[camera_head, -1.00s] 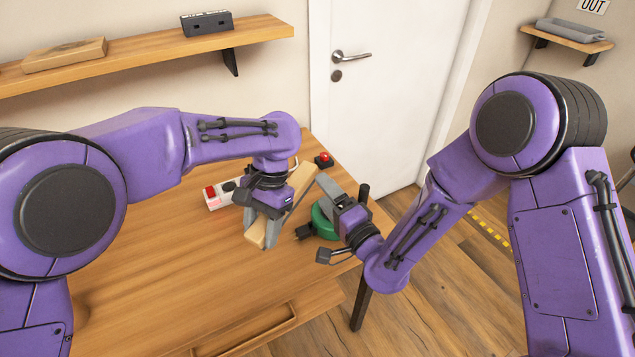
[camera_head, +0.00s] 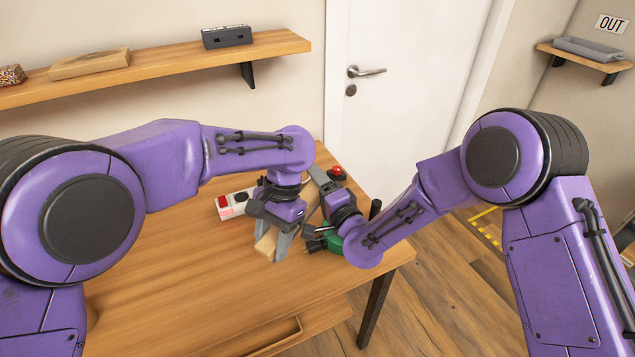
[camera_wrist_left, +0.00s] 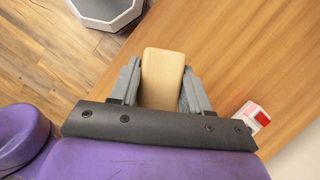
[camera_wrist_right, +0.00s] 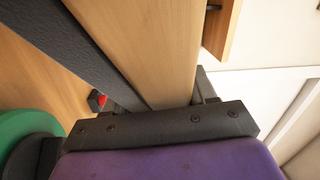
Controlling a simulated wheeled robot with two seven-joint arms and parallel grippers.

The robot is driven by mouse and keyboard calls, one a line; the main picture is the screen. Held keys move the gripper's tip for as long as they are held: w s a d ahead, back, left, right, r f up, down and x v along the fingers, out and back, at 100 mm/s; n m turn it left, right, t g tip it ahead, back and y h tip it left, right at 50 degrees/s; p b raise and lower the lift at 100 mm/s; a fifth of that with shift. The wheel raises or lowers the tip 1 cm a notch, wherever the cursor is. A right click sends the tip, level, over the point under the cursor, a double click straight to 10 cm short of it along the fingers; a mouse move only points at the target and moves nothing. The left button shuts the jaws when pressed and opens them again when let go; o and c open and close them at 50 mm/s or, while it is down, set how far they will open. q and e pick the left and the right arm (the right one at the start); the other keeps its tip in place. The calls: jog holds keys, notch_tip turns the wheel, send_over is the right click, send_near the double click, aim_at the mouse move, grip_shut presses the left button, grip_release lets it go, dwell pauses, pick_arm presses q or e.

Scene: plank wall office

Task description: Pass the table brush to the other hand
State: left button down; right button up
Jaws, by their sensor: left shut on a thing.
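The table brush (camera_head: 266,246) has a pale wooden body and is held above the desk. My left gripper (camera_head: 273,240) is shut on it, with one finger on each side of the wood in the left wrist view (camera_wrist_left: 162,75). My right gripper (camera_head: 314,192) is at the brush's far end, close to my left gripper. In the right wrist view, the wooden body (camera_wrist_right: 150,45) and a dark textured strip along it fill the space before the jaws.
A light box with a red button (camera_head: 228,202) lies behind my left gripper. A red push button (camera_head: 337,173) and a green round object (camera_head: 333,243) are near my right gripper. The wooden desk (camera_head: 190,285) is clear at front left.

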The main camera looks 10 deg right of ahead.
pick_arm(q)
jog(key=shift+c, duration=2.2)
grip_release()
